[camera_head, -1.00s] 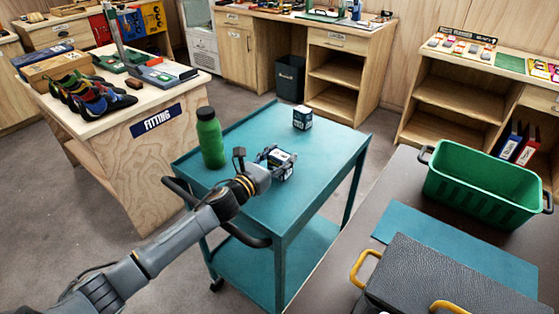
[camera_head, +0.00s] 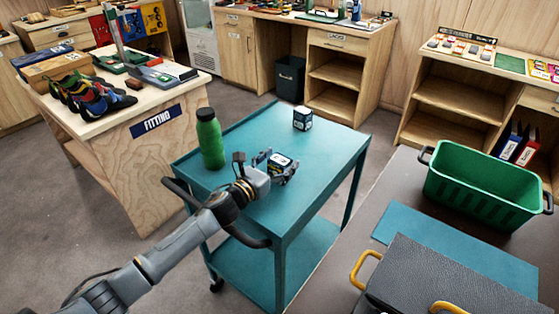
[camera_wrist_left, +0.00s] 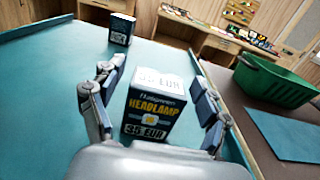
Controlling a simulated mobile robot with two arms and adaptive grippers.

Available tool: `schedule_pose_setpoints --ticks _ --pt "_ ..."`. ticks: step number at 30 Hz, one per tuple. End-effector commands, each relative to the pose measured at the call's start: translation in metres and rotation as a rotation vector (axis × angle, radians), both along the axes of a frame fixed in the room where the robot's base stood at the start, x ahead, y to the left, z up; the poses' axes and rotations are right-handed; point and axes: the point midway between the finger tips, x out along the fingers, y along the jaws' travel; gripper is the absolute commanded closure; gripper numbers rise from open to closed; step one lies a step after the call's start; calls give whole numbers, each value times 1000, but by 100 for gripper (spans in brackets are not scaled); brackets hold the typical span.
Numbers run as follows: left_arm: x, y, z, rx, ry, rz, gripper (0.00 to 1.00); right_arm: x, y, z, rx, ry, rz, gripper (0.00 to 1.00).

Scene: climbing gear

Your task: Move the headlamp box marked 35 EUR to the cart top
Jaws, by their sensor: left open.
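The headlamp box marked 35 EUR (camera_wrist_left: 155,106) stands upright on the teal cart top (camera_head: 300,190); it also shows in the head view (camera_head: 281,161). Its front reads HEADLAMP in yellow, with 35 EUR below and on its pale top. My left gripper (camera_head: 277,167) is open at the near side of the box. In the left wrist view, its fingers (camera_wrist_left: 160,80) stand left and right of the box, with gaps to both sides. My right gripper is in neither view.
A second small box (camera_head: 302,118) stands farther back on the cart, and a green bottle (camera_head: 210,140) stands at its left. A dark table at the right holds a green crate (camera_head: 485,190), a teal mat (camera_head: 455,245) and a black case (camera_head: 450,280).

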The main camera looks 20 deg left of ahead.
Motion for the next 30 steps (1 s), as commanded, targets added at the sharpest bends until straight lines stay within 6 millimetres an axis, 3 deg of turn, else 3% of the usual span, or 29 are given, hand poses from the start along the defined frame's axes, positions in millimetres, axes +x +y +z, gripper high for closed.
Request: schedule_pose_setpoints --ticks 9,14,30 --pt "-47 17 -3 4 3 -1 24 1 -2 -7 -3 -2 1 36" --pt "-64 23 -3 3 1 0 24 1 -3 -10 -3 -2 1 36" --pt "-69 25 -1 1 1 0 24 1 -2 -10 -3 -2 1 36"
